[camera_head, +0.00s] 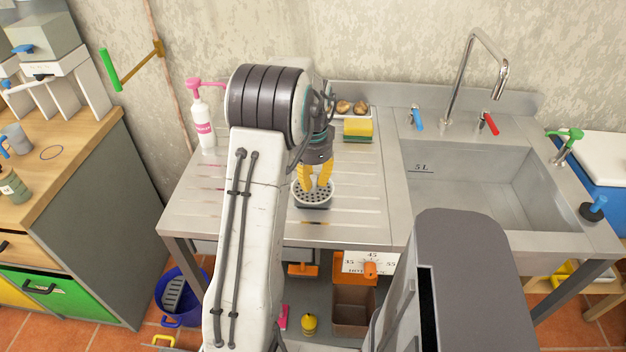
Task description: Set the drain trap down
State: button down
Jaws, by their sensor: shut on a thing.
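The drain trap (326,196) looks like a round, pale grey perforated cup with a dark lower rim. It is at the front of the ribbed steel drainboard (365,210), left of the sink. My gripper (315,184) points down with its yellow fingers shut on the trap's upper middle. I cannot tell whether the trap's underside touches the drainboard or hangs just above it. My arm hides part of the drainboard to the left.
A yellow-green sponge (358,129), a small tray of brown items (351,107) and a pink-topped pump bottle (203,120) stand toward the back. The sink basin (480,195) is empty on the right. The drainboard right of the trap is clear.

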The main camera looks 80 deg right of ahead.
jog(key=shift+f, duration=0.75)
jog(key=shift+f, duration=0.15)
jog(key=c, duration=1.2)
grip_release()
